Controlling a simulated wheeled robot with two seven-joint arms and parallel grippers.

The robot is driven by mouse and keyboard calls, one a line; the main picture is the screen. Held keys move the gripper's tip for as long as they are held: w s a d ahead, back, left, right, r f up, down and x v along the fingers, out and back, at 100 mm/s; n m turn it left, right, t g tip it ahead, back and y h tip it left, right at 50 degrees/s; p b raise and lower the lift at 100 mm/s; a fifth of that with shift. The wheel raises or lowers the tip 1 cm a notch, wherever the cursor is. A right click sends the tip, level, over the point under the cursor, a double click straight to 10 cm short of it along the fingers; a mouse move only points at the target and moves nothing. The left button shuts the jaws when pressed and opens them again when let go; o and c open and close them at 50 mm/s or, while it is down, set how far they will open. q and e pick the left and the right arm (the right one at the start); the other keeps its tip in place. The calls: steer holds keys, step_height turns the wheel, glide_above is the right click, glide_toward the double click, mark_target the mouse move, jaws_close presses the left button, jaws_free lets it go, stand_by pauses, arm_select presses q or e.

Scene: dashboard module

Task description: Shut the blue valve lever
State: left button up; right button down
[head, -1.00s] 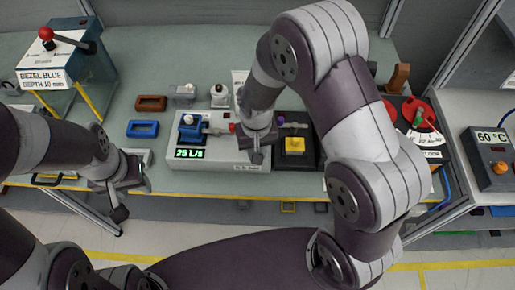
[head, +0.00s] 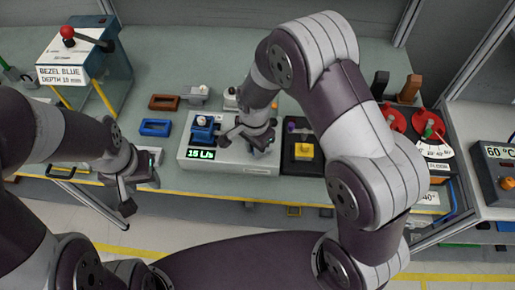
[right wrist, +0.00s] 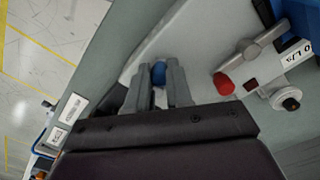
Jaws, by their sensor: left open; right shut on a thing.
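The valve unit (head: 205,166) is a light grey box on the bench. Its lit display (head: 201,154) reads 15 L/s, and a blue valve body (head: 205,126) stands on it. In the right wrist view, my right gripper (right wrist: 159,76) is shut on a blue rounded lever end (right wrist: 158,74), mostly hidden between the fingers. A red-tipped grey handle (right wrist: 225,84) lies to the right, apart from the fingers. In the head view, my right gripper (head: 246,138) covers the lever. My left gripper (head: 128,190) is open and empty at the bench's front edge.
A black panel with a yellow block (head: 304,151) is just right of the unit. Blue (head: 156,128) and brown (head: 164,102) frames lie to its left. A dial with red parts (head: 429,133) stands farther right. A bezel machine (head: 84,69) is at the back left.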

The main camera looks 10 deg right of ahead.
steer(key=w+m, duration=0.1)
steer(key=m, duration=0.3)
steer(key=shift+w+a+r, duration=0.1)
steer(key=shift+w, duration=0.3)
steer(key=shift+w+m, duration=0.25)
steer(key=shift+m, duration=0.5)
steer(key=shift+w+m, duration=0.2)
steer(key=shift+m, duration=0.55)
steer(key=c, duration=1.2)
jaws_free()
steer(key=shift+o, duration=0.9)
steer(key=shift+d, duration=0.2)
steer(key=shift+r, duration=0.35)
step_height(320, 180, up, 12)
steer(key=b, duration=0.2)
